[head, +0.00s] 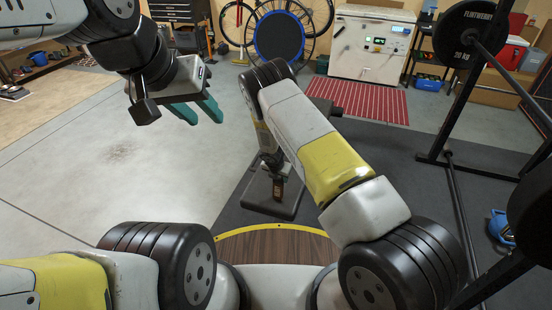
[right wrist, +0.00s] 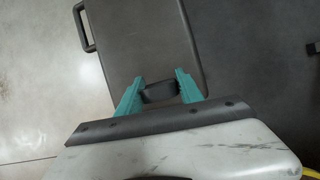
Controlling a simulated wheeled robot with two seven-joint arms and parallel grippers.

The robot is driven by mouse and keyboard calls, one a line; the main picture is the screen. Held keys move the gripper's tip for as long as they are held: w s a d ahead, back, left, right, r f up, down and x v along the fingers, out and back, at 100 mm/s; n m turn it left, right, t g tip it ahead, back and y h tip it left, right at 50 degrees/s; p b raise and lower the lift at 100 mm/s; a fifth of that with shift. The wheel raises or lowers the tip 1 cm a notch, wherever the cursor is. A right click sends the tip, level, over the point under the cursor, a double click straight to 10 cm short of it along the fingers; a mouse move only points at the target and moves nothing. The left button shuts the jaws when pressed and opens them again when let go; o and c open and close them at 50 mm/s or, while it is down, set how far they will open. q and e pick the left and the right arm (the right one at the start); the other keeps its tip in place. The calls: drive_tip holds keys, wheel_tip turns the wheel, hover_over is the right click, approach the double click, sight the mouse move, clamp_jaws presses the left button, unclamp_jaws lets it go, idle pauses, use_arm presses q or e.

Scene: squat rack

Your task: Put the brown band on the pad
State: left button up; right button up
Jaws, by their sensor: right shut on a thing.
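The brown band (head: 278,189) hangs upright below my right arm's wrist in the head view, in front of the dark grey pad (head: 256,205). In the right wrist view my right gripper (right wrist: 161,88) has its teal fingers shut on the band, which shows as a dark piece (right wrist: 160,93) between them. The pad (right wrist: 150,40) lies below and beyond the fingers there, with a handle at its left edge. I cannot tell whether the band touches the pad. My left gripper (head: 204,119) is empty, its two teal fingers apart, over the bare floor.
A squat rack (head: 447,125) with a loaded barbell stands at the right. A red striped rug (head: 360,100) and a white machine (head: 372,45) are at the back.

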drive_tip(key=shift+w+d+f, duration=0.1)
drive_tip(key=shift+f, duration=0.15)
drive_tip(key=o, duration=1.4)
drive_tip(key=shift+f, duration=0.1)
